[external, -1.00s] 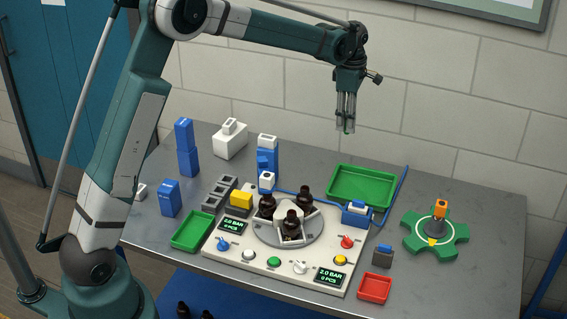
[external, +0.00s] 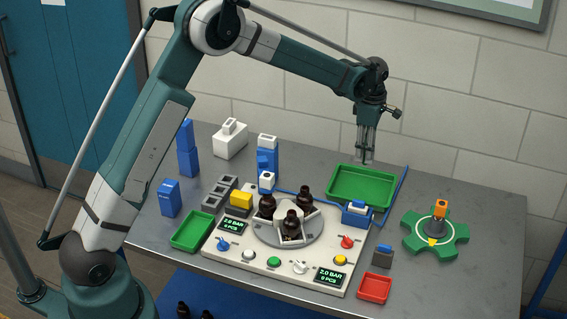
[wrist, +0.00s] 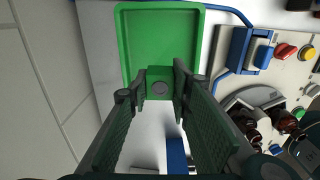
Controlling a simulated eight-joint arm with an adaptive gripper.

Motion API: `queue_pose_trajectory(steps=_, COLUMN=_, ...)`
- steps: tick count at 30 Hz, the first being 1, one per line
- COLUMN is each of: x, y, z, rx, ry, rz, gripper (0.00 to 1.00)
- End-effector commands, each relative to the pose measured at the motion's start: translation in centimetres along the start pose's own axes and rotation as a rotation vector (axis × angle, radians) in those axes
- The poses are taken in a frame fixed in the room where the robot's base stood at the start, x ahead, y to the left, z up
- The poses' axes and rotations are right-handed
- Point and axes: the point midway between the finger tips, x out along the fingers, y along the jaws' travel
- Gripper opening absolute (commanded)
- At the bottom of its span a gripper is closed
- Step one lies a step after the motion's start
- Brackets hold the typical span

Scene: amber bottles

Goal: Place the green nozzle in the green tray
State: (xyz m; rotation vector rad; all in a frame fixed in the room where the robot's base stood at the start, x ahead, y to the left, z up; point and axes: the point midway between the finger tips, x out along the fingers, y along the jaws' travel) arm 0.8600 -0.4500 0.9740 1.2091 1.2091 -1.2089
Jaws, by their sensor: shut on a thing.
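My gripper (external: 365,157) is shut on the green nozzle and hangs above the far side of the large green tray (external: 346,195). In the wrist view the green nozzle (wrist: 160,83) shows as a small green block with a grey round face, between the two fingertips. There it overlaps the near edge of the empty green tray (wrist: 135,35). The nozzle is too small to make out clearly in the external view. A second, smaller green tray (external: 192,231) sits at the front left of the table, away from my gripper.
A white machine panel with a round turntable (external: 264,239) and several amber bottles (external: 290,222) lies left of the large tray. A blue block (external: 355,214) stands at the tray's front edge. A green star-shaped fixture (external: 418,236) is at the right. Blue blocks (external: 188,160) stand at the left.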

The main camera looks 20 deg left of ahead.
Motion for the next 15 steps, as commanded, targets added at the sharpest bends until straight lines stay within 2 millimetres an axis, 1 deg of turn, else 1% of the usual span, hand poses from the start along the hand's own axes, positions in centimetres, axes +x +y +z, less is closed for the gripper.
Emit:
queue_pose_trajectory(steps=1, x=0.45, y=0.03, z=0.00, rx=0.000, ry=0.000, rz=0.000, gripper=0.11)
queue_pose_trajectory(steps=4, x=0.91, y=0.00, z=-0.02, rx=0.000, ry=0.000, rz=0.000, gripper=0.11)
queue_pose_trajectory(steps=15, x=1.08, y=0.00, z=-0.03, rx=0.000, ry=0.000, rz=0.000, gripper=0.11)
